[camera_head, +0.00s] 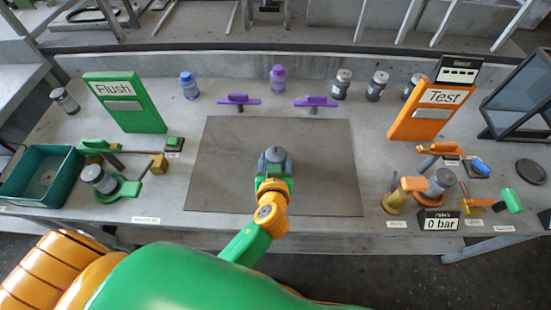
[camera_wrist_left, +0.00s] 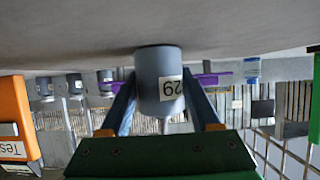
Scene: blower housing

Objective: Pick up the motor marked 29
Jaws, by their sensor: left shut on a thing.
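The motor marked 29 (camera_wrist_left: 159,82) is a grey-blue cylinder with a white label, seen upside down in the left wrist view. In the head view its grey top (camera_head: 275,154) shows over the dark grey mat (camera_head: 225,165). My left gripper (camera_head: 275,163) reaches in from the front and is shut on this motor, with its two blue fingers (camera_wrist_left: 163,100) on either side. The motor's base is at or very close to the mat; I cannot tell whether it touches. My right gripper is not in view.
A green Flush panel (camera_head: 125,115) and teal bin (camera_head: 40,178) stand left. An orange Test panel (camera_head: 430,112) and a 0 bar gauge (camera_head: 438,221) stand right. Purple clamps (camera_head: 238,100) and several other cylinders line the back. The mat is otherwise clear.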

